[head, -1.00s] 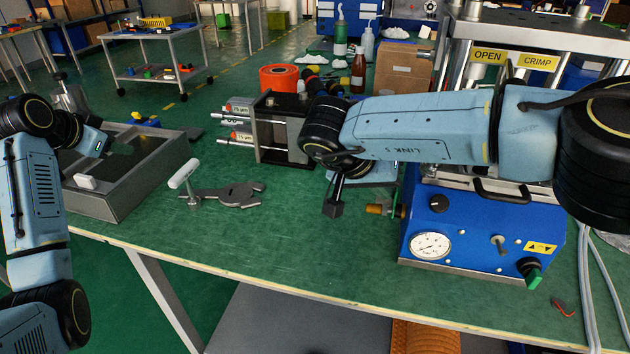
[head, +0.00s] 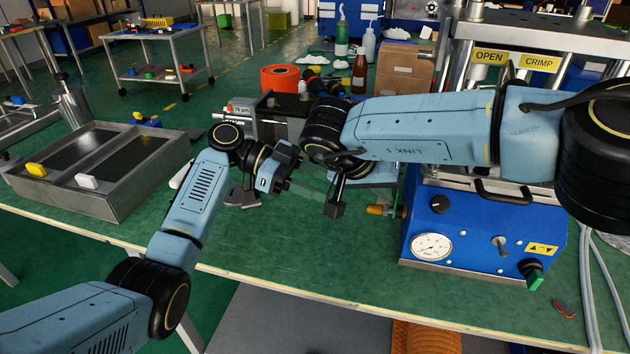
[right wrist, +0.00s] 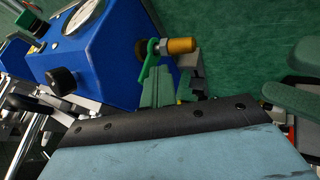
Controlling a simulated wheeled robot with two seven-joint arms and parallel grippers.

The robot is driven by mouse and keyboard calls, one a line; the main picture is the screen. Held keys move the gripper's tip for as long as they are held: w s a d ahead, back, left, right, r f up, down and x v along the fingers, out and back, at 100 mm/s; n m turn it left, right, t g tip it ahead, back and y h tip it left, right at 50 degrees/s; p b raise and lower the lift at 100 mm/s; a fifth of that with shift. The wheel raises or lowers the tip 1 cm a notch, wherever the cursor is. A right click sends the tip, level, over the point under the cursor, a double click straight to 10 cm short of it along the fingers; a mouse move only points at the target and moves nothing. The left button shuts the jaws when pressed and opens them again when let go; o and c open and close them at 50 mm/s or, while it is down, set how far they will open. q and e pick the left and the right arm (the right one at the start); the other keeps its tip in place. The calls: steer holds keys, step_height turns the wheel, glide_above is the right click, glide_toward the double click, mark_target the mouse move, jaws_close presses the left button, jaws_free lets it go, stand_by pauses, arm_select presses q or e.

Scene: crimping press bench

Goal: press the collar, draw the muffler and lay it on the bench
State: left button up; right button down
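The brass-coloured muffler (head: 376,210) sticks out sideways from the left side of the blue press (head: 480,225), low down. It also shows in the right wrist view (right wrist: 181,45), seated on a metal fitting beside a green ringed part (right wrist: 150,57). My right gripper (right wrist: 174,88) has its green fingers close to that fitting, just beneath the muffler in that view; whether they touch or grip it is not clear. My left gripper (head: 310,186) is over the bench, left of the muffler and apart from it. Its green fingers (right wrist: 292,85) look spread and empty in the right wrist view.
The green bench (head: 290,265) is clear in front. A grey compartment tray (head: 110,200) stands left. A flat dark tool (head: 240,196) is partly hidden behind my left arm. A metal-framed holder (head: 275,115) and an orange spool (head: 280,77) are behind.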

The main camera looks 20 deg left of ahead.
mark_target(373, 206)
arm_select(q)
steer(key=x, duration=1.1)
steer(key=shift+d+f, duration=0.15)
steer(key=shift+d, duration=0.25)
jaws_close()
steer(key=shift+a, duration=0.15)
steer(key=shift+a, duration=1.85)
arm_select(e)
steer(key=shift+a, duration=1.5)
